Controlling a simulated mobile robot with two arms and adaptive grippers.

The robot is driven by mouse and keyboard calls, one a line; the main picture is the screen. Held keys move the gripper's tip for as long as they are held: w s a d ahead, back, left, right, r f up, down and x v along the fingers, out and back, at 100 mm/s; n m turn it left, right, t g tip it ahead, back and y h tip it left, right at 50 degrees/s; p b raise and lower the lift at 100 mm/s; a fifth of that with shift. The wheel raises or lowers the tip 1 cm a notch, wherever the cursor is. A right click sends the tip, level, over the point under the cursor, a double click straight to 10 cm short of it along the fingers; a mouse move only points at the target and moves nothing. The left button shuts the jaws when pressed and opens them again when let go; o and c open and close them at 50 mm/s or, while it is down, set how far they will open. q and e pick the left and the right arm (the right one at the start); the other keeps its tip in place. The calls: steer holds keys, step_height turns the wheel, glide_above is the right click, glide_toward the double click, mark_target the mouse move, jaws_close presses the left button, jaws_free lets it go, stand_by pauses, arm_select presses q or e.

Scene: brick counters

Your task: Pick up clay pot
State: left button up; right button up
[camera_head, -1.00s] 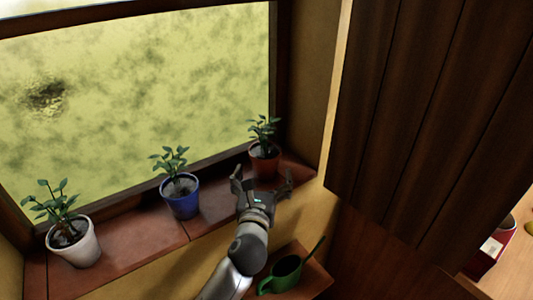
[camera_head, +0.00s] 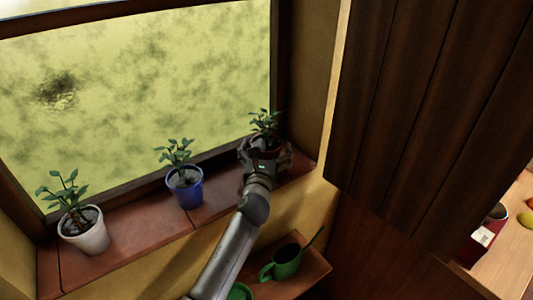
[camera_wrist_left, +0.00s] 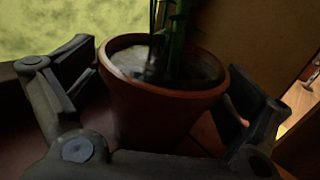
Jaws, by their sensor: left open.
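The clay pot with a leafy plant stands upright at the right end of the window sill; in the head view its plant (camera_head: 265,122) shows, while my gripper hides most of the pot. In the left wrist view the reddish-brown clay pot (camera_wrist_left: 155,108) fills the middle, with dark soil and green stems. My left gripper (camera_head: 265,150) is open around the pot, one finger on each side. In the left wrist view a gap shows between the pot and the right finger; the left finger is close to the rim. My right gripper is not in view.
A blue pot (camera_head: 185,190) and a white pot (camera_head: 86,236) with plants stand farther left on the sill (camera_head: 130,232). A green mug (camera_head: 284,264) sits on a lower wooden shelf. A dark wooden cabinet (camera_head: 430,110) hangs at the right.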

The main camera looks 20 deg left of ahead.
arm_select(q)
steer(key=shift+s+r, duration=0.1)
steer(key=shift+c, duration=1.9)
steer(key=c, duration=1)
steer(key=shift+c, duration=0.2)
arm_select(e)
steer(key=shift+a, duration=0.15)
arm_select(q)
steer(key=shift+r, duration=0.1)
